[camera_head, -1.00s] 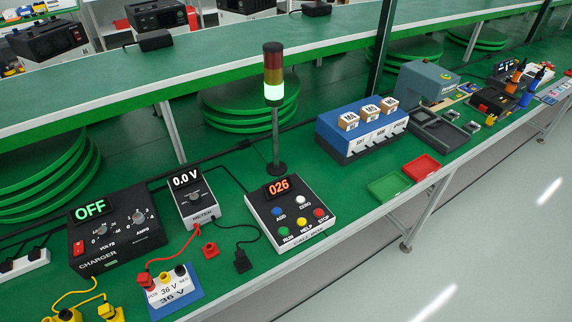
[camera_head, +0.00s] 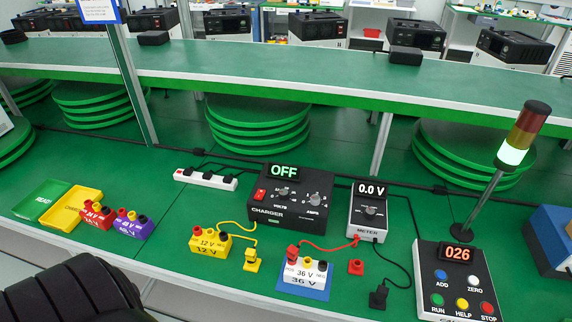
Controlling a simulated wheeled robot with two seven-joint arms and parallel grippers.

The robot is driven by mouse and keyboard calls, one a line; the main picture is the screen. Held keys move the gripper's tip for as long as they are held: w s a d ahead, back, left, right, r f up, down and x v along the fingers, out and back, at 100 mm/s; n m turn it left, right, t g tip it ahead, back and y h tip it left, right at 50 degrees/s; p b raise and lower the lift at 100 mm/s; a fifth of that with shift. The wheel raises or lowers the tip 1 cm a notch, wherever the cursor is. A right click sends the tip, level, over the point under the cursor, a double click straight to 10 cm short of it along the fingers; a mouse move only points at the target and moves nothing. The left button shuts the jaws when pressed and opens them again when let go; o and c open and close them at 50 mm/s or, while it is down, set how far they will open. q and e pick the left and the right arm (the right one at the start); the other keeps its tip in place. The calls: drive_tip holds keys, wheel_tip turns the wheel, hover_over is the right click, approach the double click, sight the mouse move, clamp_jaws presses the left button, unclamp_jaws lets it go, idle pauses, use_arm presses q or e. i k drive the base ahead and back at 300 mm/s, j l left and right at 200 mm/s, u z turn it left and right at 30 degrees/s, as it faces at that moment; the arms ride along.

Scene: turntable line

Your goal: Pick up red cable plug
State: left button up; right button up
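A red cable (camera_head: 325,246) runs between the front of the white-and-black meter (camera_head: 369,211) and the red post on the white 36 V block (camera_head: 305,272). A red plug-like end (camera_head: 293,252) sits at that post. A separate small red plug-like piece (camera_head: 356,267) stands on the green table just in front of the meter; I cannot tell whether a cable joins it. A black plug (camera_head: 378,297) on a black cable lies to its right. The meter reads 0.0 V. Neither of my grippers is in view.
The charger (camera_head: 290,198) reads OFF; the yellow 12 V block (camera_head: 209,241) and a yellow plug (camera_head: 252,260) stand before it. Red (camera_head: 96,214) and purple (camera_head: 134,224) blocks and green (camera_head: 41,199) and yellow (camera_head: 78,207) trays are left. The call box (camera_head: 458,281) and lamp pole (camera_head: 484,205) are right.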

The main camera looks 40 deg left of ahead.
sight(292, 251)
drive_tip(key=u, duration=1.05)
